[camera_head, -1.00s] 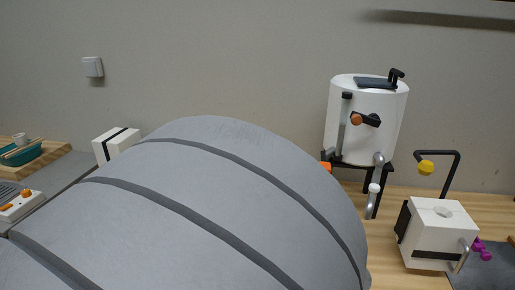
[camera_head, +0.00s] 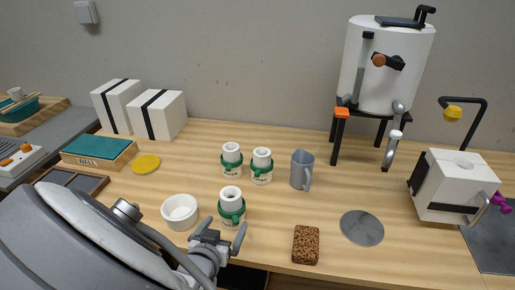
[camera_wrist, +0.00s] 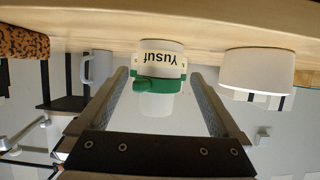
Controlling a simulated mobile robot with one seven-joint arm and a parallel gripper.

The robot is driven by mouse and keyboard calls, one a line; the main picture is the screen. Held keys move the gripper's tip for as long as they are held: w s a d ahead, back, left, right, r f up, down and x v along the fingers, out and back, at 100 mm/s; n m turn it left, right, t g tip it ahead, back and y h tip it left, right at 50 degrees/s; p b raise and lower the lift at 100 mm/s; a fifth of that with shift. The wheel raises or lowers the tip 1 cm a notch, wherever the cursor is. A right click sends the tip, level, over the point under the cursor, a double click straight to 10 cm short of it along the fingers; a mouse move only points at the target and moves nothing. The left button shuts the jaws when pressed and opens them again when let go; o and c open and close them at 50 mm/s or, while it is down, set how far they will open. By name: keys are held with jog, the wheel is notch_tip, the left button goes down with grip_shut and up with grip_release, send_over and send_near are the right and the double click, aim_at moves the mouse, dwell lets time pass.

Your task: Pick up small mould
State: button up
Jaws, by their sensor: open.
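The small mould, a white stepped cylinder with a green band and a tag reading "Yusuf", stands upright on the wooden table (camera_head: 360,202). I take it to be the front one of three alike (camera_head: 231,197); it also shows in the upside-down wrist view (camera_wrist: 160,60). My gripper (camera_head: 224,232) is open and empty, low at the table's front, just in front of this mould. In the wrist view, my open fingers (camera_wrist: 163,80) flank it left and right without visible contact. Its lower part is partly hidden by my gripper in the head view.
Two similar banded cylinders (camera_head: 232,159) (camera_head: 262,165) stand behind. A white bowl (camera_head: 180,213) is close left of my gripper. A brown speckled block (camera_head: 306,245), grey mug (camera_head: 302,169) and grey disc (camera_head: 362,228) lie right. Strapped white blocks (camera_head: 158,117) stand at back left.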

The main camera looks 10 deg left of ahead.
aim_at(229, 221)
jog(key=shift+x, duration=0.8)
jog(key=b+x, duration=0.2)
jog(key=x, duration=0.2)
jog(key=shift+f, duration=0.25)
jog(key=shift+w+f, duration=0.1)
jog(key=shift+w, duration=0.5)
jog(key=c, duration=1.3)
